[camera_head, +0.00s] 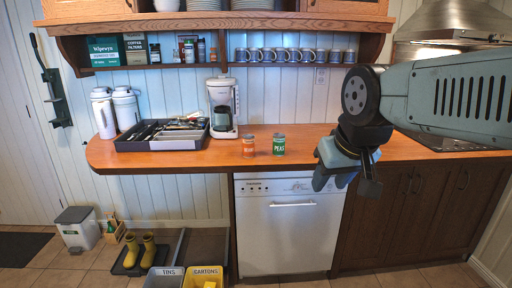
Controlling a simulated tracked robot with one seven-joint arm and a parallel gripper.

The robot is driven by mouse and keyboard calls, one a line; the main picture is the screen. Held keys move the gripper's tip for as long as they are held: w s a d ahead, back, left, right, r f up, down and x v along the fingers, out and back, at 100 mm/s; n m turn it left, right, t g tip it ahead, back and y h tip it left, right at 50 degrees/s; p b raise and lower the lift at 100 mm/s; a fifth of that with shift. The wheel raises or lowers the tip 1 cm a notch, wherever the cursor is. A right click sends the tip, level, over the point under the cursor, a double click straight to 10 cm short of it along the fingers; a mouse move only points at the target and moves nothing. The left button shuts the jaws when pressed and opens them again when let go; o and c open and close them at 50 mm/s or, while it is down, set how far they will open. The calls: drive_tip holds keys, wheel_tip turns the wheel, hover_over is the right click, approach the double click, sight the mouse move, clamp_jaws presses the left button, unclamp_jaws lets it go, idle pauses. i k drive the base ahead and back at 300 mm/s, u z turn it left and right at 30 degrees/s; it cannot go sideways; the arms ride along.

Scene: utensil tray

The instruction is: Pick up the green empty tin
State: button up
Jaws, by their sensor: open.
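The green tin (279,145), with a white "PEAS" label, stands upright near the front edge of the wooden counter. Whether it is empty cannot be seen. An orange tin (249,147) stands just to its left, slightly apart. My gripper (345,181) hangs at the end of my arm, to the right of the green tin and lower in the picture. It is open and appears empty, apart from both tins. My arm hides part of the counter and the stove area at the right.
A dark utensil tray (128,145) and a white coffee maker (222,108) stand on the counter (310,134) to the left. Two white flasks are at the far left. A white dishwasher (287,225) is below. Bins marked TINS (165,271) and CARTONS (204,271) stand on the floor.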

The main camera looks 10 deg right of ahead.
sight(279, 149)
drive_tip(key=u, duration=0.05)
drive_tip(key=i, duration=1.1)
drive_tip(key=z, duration=0.3)
